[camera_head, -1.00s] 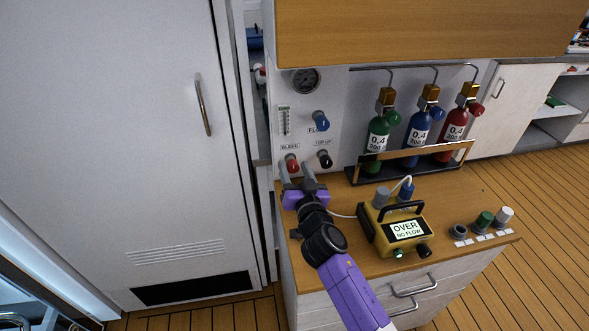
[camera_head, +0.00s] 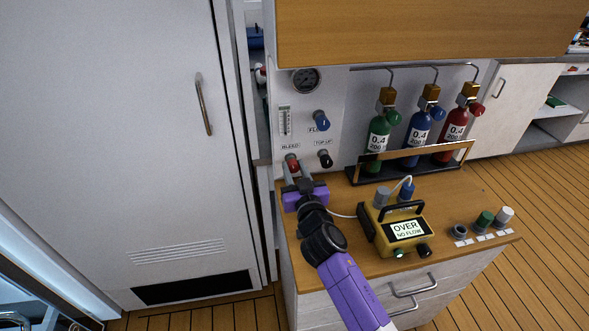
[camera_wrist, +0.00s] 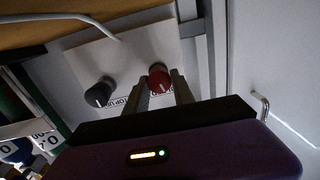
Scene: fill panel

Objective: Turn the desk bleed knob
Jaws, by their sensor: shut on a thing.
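A blue flow knob (camera_head: 321,121) and a round gauge (camera_head: 305,81) are higher up. A yellow meter (camera_head: 402,230) reads OVER, NO FLOW.
Green, blue and red bottles (camera_head: 378,135) stand behind a rail at the back of the wooden desk (camera_head: 345,262). Loose knob-like caps (camera_head: 484,219) stand at its right. A tall white door (camera_head: 110,130) is at the left.

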